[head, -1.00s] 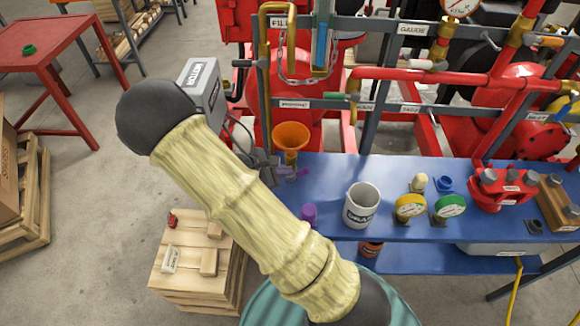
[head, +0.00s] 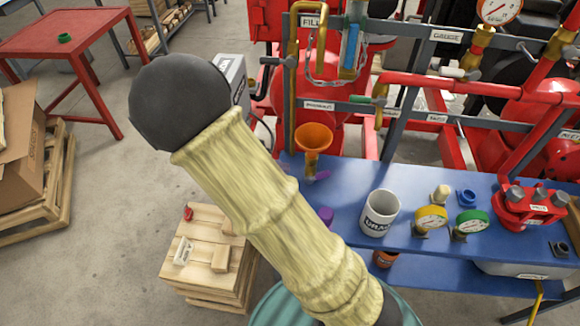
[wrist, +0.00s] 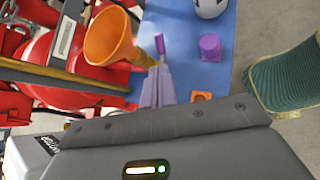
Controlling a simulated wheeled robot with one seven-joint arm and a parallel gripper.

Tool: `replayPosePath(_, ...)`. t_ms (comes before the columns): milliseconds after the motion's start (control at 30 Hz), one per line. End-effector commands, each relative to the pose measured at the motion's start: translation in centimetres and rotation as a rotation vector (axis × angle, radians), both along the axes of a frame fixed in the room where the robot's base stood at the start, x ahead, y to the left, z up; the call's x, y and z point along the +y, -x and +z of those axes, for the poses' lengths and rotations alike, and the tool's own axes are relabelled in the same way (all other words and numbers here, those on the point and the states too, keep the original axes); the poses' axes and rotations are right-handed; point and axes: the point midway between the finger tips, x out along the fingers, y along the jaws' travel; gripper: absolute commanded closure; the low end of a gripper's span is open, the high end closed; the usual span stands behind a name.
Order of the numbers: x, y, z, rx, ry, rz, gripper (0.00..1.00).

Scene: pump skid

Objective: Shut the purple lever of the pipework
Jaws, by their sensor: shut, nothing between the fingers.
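The purple lever (head: 318,176) shows as a small purple piece just under the orange funnel (head: 313,138), at the near edge of the pipework. In the wrist view, the purple lever (wrist: 160,44) stands just beyond my fingertips, next to the funnel (wrist: 108,38). My gripper (wrist: 158,70) is shut and empty, its pale fingers pointing at the lever. I cannot tell whether they touch it. In the head view my forearm hides most of the gripper.
Red pipework and grey rails stand behind. A wooden crate stack (head: 215,255) stands left of the bench.

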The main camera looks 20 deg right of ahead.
Motion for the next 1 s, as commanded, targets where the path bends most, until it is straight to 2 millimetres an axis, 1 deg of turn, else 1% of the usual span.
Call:
replayPosePath(67,-0.5,0.6,-0.1,-0.009,-0.041,-0.038,1.0)
replayPosePath(167,-1.3,2.1,-0.3,-0.033,-0.148,-0.135,1.0)
replayPosePath(333,-2.1,5.9,-0.4,-0.142,-0.435,-0.411,1.0)
replayPosePath(500,-1.8,8.8,0.9,-0.33,-0.717,-0.722,1.0)
replayPosePath(600,-1.7,9.9,2.1,-0.463,-0.851,-0.891,1.0)
replayPosePath(733,-1.9,10.7,3.5,-0.612,-0.966,-1.053,1.0)
replayPosePath(833,-2.1,10.9,4.0,-0.678,-1.007,-1.116,1.0)
replayPosePath(1000,-2.1,11.0,4.2,-0.697,-1.02,-1.138,1.0)
